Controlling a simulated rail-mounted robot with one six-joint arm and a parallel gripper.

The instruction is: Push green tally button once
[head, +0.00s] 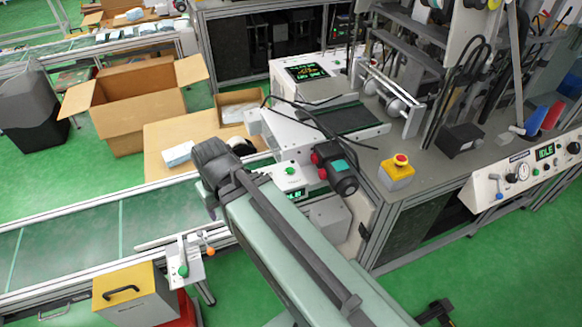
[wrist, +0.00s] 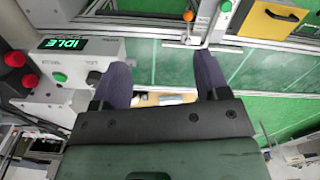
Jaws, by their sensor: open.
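The green button (head: 290,170) sits on top of a white box (head: 272,178) beside the conveyor. The left finger is close to the box but appears apart from the button. In the head view the end of my arm is left of the button; the fingertips cannot be made out.
Red buttons (wrist: 15,57) stand left of the green button in the wrist view. A lever with an orange knob (head: 208,250) and a yellow box (head: 125,290) are at the conveyor's near side. A yellow-and-red emergency stop (head: 397,170) stands on the bench. Cardboard boxes (head: 140,105) stand behind.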

